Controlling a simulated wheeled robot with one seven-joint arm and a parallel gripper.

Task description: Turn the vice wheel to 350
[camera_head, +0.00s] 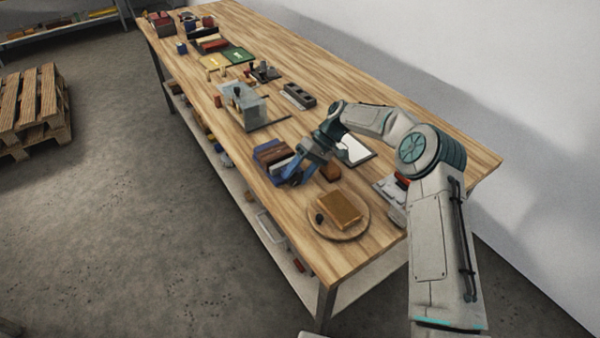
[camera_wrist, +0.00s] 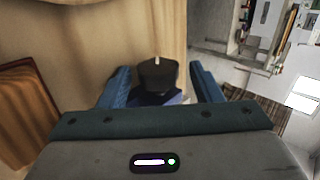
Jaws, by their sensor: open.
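A black wheel-like knob (camera_wrist: 157,74) with a white mark at its top edge stands on a blue base in the wrist view, probably the vice wheel. My gripper (camera_wrist: 160,69) is open, with one blue finger on each side of the knob. Gaps show between the fingers and the knob. In the head view my gripper (camera_head: 288,180) is low at the near end of a blue fixture (camera_head: 259,156), which looks like the vice and holds brown and pale blocks. The gripper hides the knob there. No scale or number is readable.
A round wooden board (camera_head: 341,233) with a brown block (camera_head: 339,208) lies close in front of the gripper. A small brown block (camera_head: 331,172) sits beside it. A grey fixture (camera_head: 242,104) stands farther along the bench. The bench's left edge is close.

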